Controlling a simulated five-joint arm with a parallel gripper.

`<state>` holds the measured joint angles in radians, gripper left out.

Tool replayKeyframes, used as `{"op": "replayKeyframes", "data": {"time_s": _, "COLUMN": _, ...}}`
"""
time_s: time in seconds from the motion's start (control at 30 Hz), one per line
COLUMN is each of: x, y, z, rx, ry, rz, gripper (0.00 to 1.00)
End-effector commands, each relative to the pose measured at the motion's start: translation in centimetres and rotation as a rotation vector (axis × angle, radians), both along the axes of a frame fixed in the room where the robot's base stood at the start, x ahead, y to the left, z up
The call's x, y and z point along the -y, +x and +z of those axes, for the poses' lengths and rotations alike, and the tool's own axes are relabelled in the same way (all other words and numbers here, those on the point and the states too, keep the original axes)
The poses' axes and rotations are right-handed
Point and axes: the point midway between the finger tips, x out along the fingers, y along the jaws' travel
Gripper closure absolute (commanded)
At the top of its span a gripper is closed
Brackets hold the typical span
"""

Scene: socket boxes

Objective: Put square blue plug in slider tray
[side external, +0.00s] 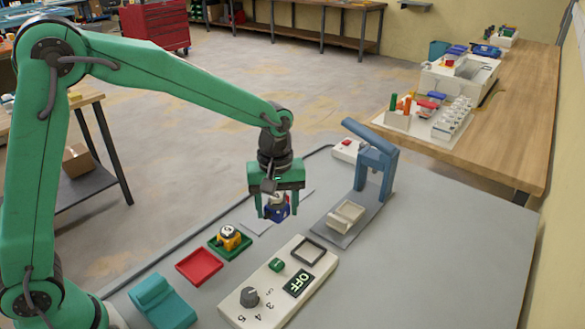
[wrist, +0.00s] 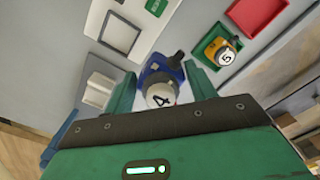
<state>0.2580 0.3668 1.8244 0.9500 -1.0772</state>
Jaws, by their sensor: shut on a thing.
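My gripper (side external: 278,208) is shut on the square blue plug (side external: 279,213) and holds it above the grey table. In the wrist view the plug (wrist: 174,72) sits between the green fingers of my gripper (wrist: 163,84), with a dark stub and a white round end marked 4. The slider tray (side external: 346,217) is a cream open box on a grey base plate, to the right of my gripper and below the blue lever press (side external: 376,160). It also shows in the wrist view (wrist: 100,86), left of the plug. The tray looks empty.
A yellow plug (side external: 230,237) marked 5 sits in a green tray (side external: 216,247). A red tray (side external: 200,266) lies beside it. A cream control panel (side external: 267,308) with knob, green button, OFF display and square frame (side external: 309,249) stands in front. A teal block (side external: 162,303) is at lower left.

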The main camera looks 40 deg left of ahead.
Motion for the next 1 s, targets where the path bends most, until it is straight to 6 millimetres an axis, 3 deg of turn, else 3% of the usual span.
{"op": "replayKeyframes", "data": {"time_s": 0.5, "x": 2.5, "y": 8.3, "z": 0.1, "rx": 0.001, "ry": -0.001, "rz": -0.010, "gripper": 0.71}}
{"op": "replayKeyframes", "data": {"time_s": 1.0, "x": 4.7, "y": 15.1, "z": -1.0, "rx": 0.000, "ry": 0.000, "rz": -0.020, "gripper": 0.71}}
